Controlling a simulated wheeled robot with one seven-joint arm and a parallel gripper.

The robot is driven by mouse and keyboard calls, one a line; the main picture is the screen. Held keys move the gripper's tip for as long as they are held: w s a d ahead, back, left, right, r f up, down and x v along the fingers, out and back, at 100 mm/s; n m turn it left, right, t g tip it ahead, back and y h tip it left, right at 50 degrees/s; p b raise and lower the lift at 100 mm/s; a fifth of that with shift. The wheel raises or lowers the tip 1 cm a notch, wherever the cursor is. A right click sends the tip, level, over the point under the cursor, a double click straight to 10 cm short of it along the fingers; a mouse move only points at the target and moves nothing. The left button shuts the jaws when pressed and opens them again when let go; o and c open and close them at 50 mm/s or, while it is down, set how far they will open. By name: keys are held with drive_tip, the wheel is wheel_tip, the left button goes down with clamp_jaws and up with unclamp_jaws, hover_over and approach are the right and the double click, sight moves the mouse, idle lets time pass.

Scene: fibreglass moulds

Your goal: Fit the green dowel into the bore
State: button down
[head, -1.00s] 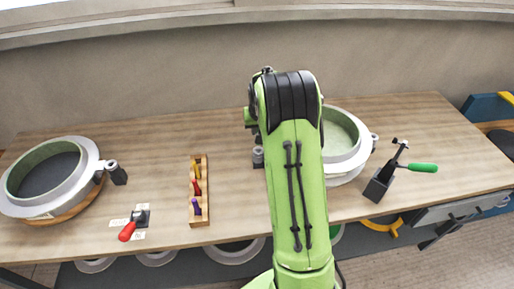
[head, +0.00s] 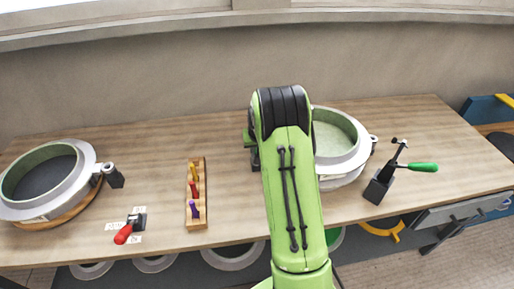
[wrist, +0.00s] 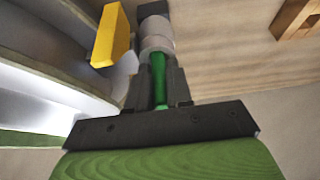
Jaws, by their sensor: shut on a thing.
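The green dowel (wrist: 159,82) stands between the fingers of my gripper (wrist: 157,76) in the wrist view, and the fingers are shut on it. Its far end meets the pale grey collar (wrist: 157,36), in line with it. I cannot tell whether the tip is inside the bore or only at its mouth, because the opening is hidden. The collar sits beside the right-hand round mould (head: 340,143). In the head view my arm hides the gripper, the dowel and most of the collar.
A yellow block (wrist: 111,38) stands close left of the collar. A wooden rack (head: 197,222) holds yellow, red and purple pegs. A red-handled lever (head: 123,234) and another mould (head: 85,188) lie left. A green-handled clamp (head: 422,167) stands right.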

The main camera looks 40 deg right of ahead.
drive_tip(key=c, duration=1)
unclamp_jaws()
drive_tip(key=shift+s+a+f, duration=0.2)
drive_tip(key=shift+s+f, duration=0.15)
drive_tip(key=shift+f, duration=0.35)
drive_tip(key=shift+c, duration=0.2)
drive_tip(key=shift+r+p, duration=0.5)
drive_tip(key=shift+p, duration=0.1)
drive_tip(key=w+r+p+v, duration=0.1)
drive_tip(key=p+v, duration=0.1)
drive_tip(key=v, duration=1)
drive_tip(key=s+a+r+n+y, duration=0.1)
drive_tip(key=s+a+r+n, duration=0.1)
drive_tip(key=s+a+r, duration=0.9)
drive_tip(key=s+a+n, duration=0.1)
drive_tip(key=s+a, duration=0.4)
drive_tip(key=s, duration=0.2)
drive_tip(key=s+a+n+t+y, duration=0.1)
drive_tip(key=s+a+n, duration=0.1)
drive_tip(key=s+a, duration=0.3)
drive_tip(key=s, duration=0.3)
drive_tip(key=shift+s+f+b, duration=0.1)
drive_tip(key=shift+b, duration=0.2)
